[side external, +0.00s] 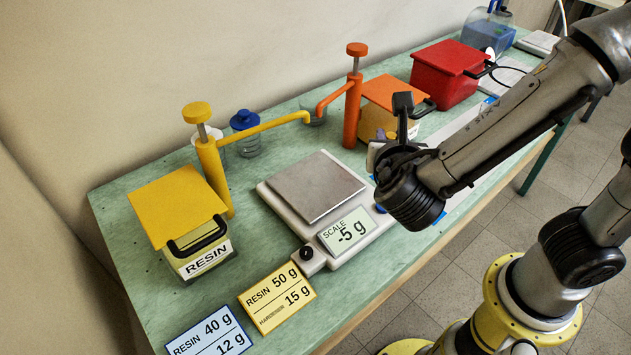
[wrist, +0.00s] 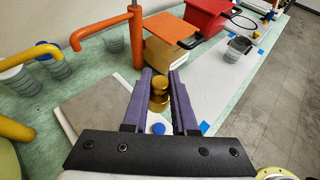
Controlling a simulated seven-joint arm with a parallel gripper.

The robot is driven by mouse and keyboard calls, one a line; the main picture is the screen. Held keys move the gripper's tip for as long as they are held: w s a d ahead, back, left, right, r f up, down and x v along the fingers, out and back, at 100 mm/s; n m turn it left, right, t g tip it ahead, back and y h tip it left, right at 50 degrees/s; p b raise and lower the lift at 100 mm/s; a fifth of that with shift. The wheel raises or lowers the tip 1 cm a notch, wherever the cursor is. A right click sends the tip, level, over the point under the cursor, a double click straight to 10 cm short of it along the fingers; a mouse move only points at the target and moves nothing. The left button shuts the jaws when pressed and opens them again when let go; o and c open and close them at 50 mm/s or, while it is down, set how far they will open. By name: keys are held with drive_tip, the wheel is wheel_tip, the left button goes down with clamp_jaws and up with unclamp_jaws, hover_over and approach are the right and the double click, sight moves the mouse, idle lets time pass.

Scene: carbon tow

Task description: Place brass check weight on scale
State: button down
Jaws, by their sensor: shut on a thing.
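The brass check weight (wrist: 158,92) is a small gold cylinder with a narrower knob, seen between the purple fingers of my gripper (wrist: 160,76) in the wrist view. My gripper is shut on it. The scale (side external: 283,206) is white with a bare grey square plate (side external: 317,187), and its display (side external: 347,231) reads -5 g. The plate also shows left of my fingers in the wrist view (wrist: 92,108). In the side view my gripper is at the right of the scale, and my wrist hides the weight.
A yellow resin pump container (side external: 178,206) stands left of the scale. An orange pump (side external: 353,110) and container (side external: 392,92) stand behind, close to my gripper. A red bin (side external: 446,72) is farther right. Yellow (side external: 277,298) and blue (side external: 209,333) cards lie in front.

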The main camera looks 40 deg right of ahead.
drive_tip(key=shift+s+a, duration=0.1)
drive_tip(key=shift+a, duration=0.4)
drive_tip(key=shift+w+a+f, duration=0.1)
drive_tip(key=shift+w+a, duration=0.1)
drive_tip(key=w+a+f, duration=0.1)
drive_tip(key=w+f, duration=0.2)
drive_tip(key=w, duration=0.1)
drive_tip(key=w+a+f, duration=0.1)
drive_tip(key=w+f, duration=0.2)
drive_tip(key=w, duration=0.1)
drive_tip(key=w+a+f, duration=0.1)
drive_tip(key=w+f, duration=0.2)
drive_tip(key=w, duration=0.1)
drive_tip(key=shift+w+a+f, duration=0.2)
drive_tip(key=shift+w+a, duration=0.1)
drive_tip(key=shift+w, duration=0.05)
drive_tip(key=shift+w+f, duration=0.15)
drive_tip(key=shift+f, duration=1.55)
